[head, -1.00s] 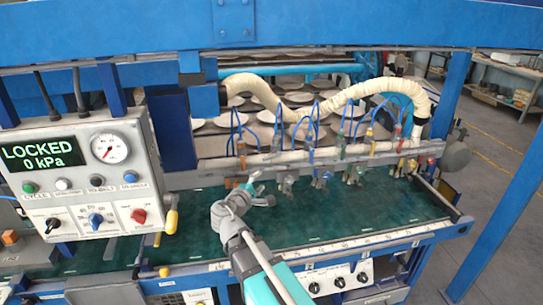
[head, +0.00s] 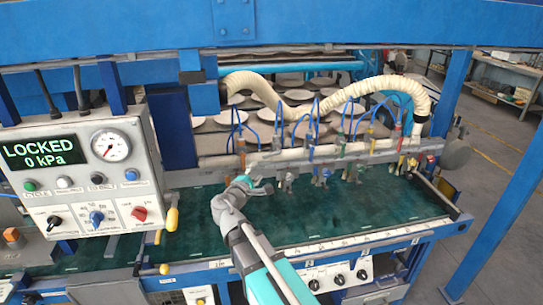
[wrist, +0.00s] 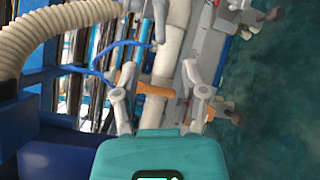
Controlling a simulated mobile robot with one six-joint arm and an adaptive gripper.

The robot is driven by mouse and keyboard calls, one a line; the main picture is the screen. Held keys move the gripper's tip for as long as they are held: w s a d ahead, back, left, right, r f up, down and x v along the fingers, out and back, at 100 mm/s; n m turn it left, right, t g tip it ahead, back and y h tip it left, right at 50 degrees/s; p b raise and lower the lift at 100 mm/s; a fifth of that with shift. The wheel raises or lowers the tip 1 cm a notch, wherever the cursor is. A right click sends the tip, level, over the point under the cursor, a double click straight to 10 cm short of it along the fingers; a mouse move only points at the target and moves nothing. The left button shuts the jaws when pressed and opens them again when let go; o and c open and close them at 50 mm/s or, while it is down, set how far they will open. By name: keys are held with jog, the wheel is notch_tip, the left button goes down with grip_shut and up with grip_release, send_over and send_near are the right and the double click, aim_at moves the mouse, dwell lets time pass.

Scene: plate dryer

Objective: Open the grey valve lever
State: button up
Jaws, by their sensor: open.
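The grey valve lever (head: 277,143) stands on the pale pipe of the manifold in the head view, between the orange lever (head: 240,145) and the blue one (head: 310,151). In the wrist view a grey lever (wrist: 160,22) shows near the top, beyond my fingers. My gripper (head: 258,184) is open and empty, low in front of the left end of the manifold. In the wrist view its two fingers (wrist: 160,98) are spread on either side of the pale pipe. The orange lever (wrist: 127,76) lies close to the left finger. I cannot tell whether they touch.
A thick ribbed hose (head: 350,95) arches behind the manifold and shows large at the left of the wrist view. Thin blue tubes and several coloured valves stand along the pipe. The green table (head: 390,205) is clear in front. A control box (head: 80,180) at left reads LOCKED, 0 kPa.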

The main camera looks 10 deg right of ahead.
aim_at(269, 156)
jog(key=x, duration=1.1)
jog(key=shift+w+d, duration=0.15)
jog(key=shift+w, duration=0.1)
grip_shut()
